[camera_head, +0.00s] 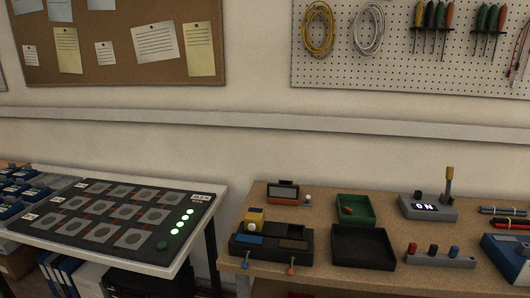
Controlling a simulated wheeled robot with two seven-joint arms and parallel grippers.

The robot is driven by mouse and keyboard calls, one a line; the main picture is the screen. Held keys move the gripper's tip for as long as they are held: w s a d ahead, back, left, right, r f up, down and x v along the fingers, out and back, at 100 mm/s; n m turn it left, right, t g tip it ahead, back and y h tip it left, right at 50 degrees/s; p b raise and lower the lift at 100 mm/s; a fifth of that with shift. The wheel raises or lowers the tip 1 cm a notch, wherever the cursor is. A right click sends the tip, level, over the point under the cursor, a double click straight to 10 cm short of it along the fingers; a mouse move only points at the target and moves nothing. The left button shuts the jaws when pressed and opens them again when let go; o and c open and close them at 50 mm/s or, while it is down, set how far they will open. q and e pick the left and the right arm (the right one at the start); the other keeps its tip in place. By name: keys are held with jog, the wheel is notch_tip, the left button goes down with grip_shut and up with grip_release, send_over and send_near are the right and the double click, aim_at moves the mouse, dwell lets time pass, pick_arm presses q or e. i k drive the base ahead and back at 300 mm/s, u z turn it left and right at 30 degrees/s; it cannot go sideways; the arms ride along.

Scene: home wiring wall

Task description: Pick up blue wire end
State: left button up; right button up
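I cannot make out a blue wire end in the head view. A black box (271,246) with a blue panel stands at the left front of the wooden table. Two small orange-tipped pieces, at the left (247,263) and right (291,268), stick out at the table's front edge below it; no blue shows on them. Neither of my grippers is in view.
The wooden table (322,279) also holds a green tray (371,204), an empty black tray (364,262), a grey switch box (421,212) reading "ON" and a blue device (507,262) at the right edge. A white table with a black panel (77,241) stands left, across a gap.

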aim_at(454, 251)
jog(key=z, duration=1.45)
